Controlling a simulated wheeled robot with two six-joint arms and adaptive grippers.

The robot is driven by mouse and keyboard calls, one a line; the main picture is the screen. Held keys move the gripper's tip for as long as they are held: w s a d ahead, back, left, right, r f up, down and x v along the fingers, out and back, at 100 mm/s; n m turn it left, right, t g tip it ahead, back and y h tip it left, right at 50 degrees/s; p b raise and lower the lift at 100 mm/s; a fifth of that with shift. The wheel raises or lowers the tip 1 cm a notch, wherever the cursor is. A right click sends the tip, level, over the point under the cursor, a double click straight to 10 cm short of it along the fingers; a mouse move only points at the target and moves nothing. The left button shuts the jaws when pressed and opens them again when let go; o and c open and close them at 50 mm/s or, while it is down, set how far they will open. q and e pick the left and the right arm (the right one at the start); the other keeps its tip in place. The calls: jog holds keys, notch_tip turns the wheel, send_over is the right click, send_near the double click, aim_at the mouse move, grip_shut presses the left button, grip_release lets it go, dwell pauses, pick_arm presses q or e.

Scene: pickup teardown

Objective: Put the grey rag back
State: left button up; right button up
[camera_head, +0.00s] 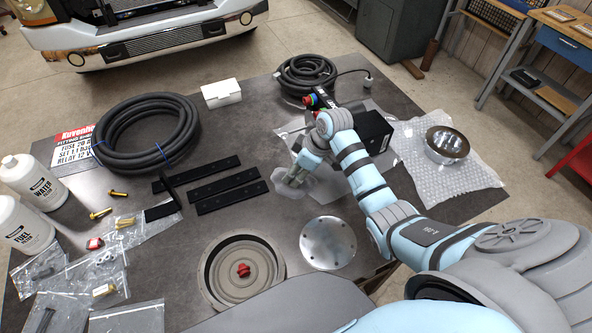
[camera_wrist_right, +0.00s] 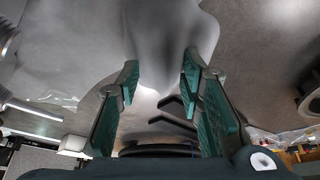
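The grey rag (camera_head: 293,188) lies in a crumpled, pale heap on the dark table, left of the black box. My right gripper (camera_head: 297,171) reaches down onto it from the right. Part of the rag is hidden behind the gripper in the head view. My left gripper is in neither view.
A black box (camera_head: 373,131) stands behind my right forearm. Black bars (camera_head: 228,190), a coiled hose (camera_head: 146,133) and a round grey housing (camera_head: 240,272) lie left. A metal disc (camera_head: 327,244) lies in front. Bubble wrap (camera_head: 470,172) with a round lamp (camera_head: 447,145) is right.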

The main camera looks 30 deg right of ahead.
jog(key=shift+d+r, duration=0.15)
jog(key=shift+r, duration=0.4)
jog(key=v, duration=1.1)
jog(key=shift+s, duration=0.15)
